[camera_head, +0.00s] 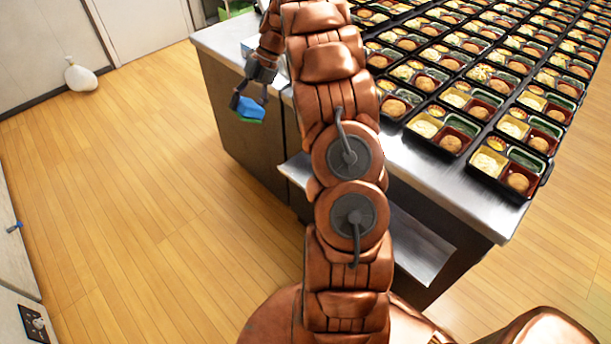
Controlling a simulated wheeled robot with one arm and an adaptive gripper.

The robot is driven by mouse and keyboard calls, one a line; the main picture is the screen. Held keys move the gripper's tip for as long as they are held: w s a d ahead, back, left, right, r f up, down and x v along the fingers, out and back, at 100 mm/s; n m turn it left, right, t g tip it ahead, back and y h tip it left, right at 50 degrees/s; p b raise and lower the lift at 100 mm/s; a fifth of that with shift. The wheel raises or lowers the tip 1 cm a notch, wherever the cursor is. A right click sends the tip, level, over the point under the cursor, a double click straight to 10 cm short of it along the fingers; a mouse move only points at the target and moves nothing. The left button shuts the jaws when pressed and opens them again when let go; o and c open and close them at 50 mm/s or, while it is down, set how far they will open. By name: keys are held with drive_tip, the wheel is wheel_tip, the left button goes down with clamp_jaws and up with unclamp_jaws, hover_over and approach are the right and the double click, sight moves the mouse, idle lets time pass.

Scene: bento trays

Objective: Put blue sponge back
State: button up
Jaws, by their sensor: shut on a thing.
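The blue sponge (250,107), with a green layer on its underside, is in my gripper (249,97). My gripper is shut on it, with a finger on its left side and another behind it. The sponge hangs in the air beside the left end of the metal counter (222,36), above the wooden floor. The gripper points downward, and my arm blocks part of the counter behind it.
Rows of filled bento trays (458,116) cover the counter's right side. A lower metal shelf (425,243) juts out at the front. A white bag-like object (80,76) sits by the left wall. The wooden floor (140,190) at left is clear.

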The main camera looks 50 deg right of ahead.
drive_tip(key=s+d+f+n+h+b, duration=0.1)
drive_tip(key=s+d+n+h+b, duration=0.2)
drive_tip(key=d, duration=0.4)
drive_tip(key=s+d+f+h+b, duration=0.1)
drive_tip(key=s+d+h+b, duration=0.35)
drive_tip(key=d, duration=0.35)
drive_tip(key=shift+y, duration=0.35)
drive_tip(key=f, duration=0.9)
drive_tip(key=f+p, duration=0.1)
drive_tip(key=f, duration=0.8)
drive_tip(key=w+f+p, duration=0.1)
drive_tip(key=f, duration=0.8)
drive_tip(key=shift+a+f, duration=0.1)
drive_tip(key=shift+f, duration=0.2)
drive_tip(key=o, duration=1.1)
drive_tip(key=shift+r, duration=0.1)
